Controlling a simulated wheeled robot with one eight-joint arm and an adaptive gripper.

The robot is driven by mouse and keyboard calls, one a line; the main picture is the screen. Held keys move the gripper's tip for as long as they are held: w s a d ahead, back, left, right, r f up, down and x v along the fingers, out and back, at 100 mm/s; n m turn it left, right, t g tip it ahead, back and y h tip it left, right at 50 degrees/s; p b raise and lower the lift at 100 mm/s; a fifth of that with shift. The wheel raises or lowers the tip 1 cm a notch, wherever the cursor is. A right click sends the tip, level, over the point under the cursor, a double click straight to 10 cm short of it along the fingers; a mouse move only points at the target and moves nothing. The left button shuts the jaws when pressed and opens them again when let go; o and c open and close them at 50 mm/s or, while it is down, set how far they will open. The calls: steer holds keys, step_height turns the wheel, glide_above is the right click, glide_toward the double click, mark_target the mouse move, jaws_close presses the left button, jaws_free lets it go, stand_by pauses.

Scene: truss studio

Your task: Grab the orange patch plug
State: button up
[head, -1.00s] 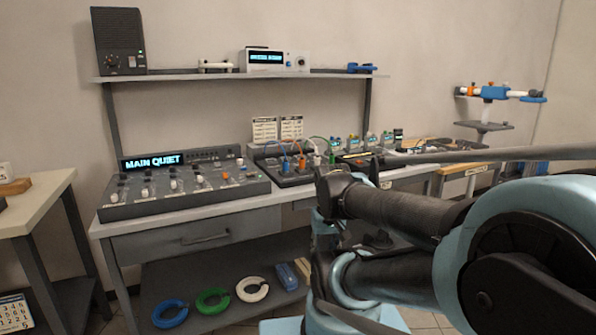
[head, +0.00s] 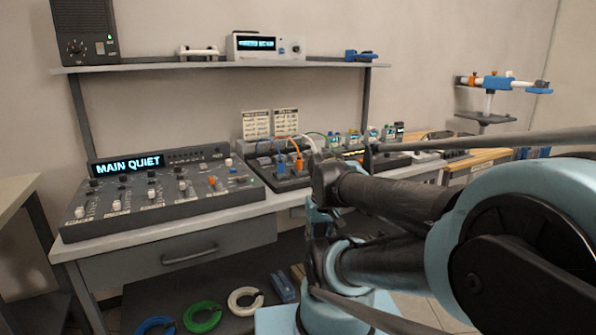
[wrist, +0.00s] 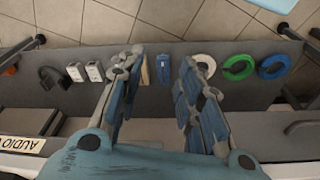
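The orange patch plug (head: 299,164) stands upright in the dark patch panel (head: 292,185) on the bench, with an orange cable rising from it. A blue plug (head: 280,165) stands just left of it, and a white cable and plug are to its right, partly behind my arm. My gripper (wrist: 160,64) is open and empty in the wrist view, its two fingers spread apart. It points down towards the lower shelf, away from the plug. In the head view my arm hides the gripper. The orange plug does not show in the wrist view.
A mixing console (head: 160,195) fills the bench's left part. Small bottles and devices stand right of the panel. An upper shelf (head: 215,66) runs above. The lower shelf (wrist: 60,105) holds a green ring (wrist: 238,67), other rings and small boxes.

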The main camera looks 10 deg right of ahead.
steer(key=shift+o, duration=1.4)
step_height(320, 180, up, 29)
steer(key=m+g, duration=0.2)
steer(key=m, duration=1.6)
glide_above(299, 159)
steer(key=f, duration=1.1)
steer(key=shift+s+a+f, duration=0.15)
steer(key=shift+s+f, duration=0.1)
steer(key=shift+f, duration=0.15)
steer(key=f, duration=0.4)
steer(key=shift+w+d+f, duration=0.1)
steer(key=shift+w+d, duration=0.1)
steer(key=shift+w, duration=0.05)
steer(key=shift+f, duration=0.55)
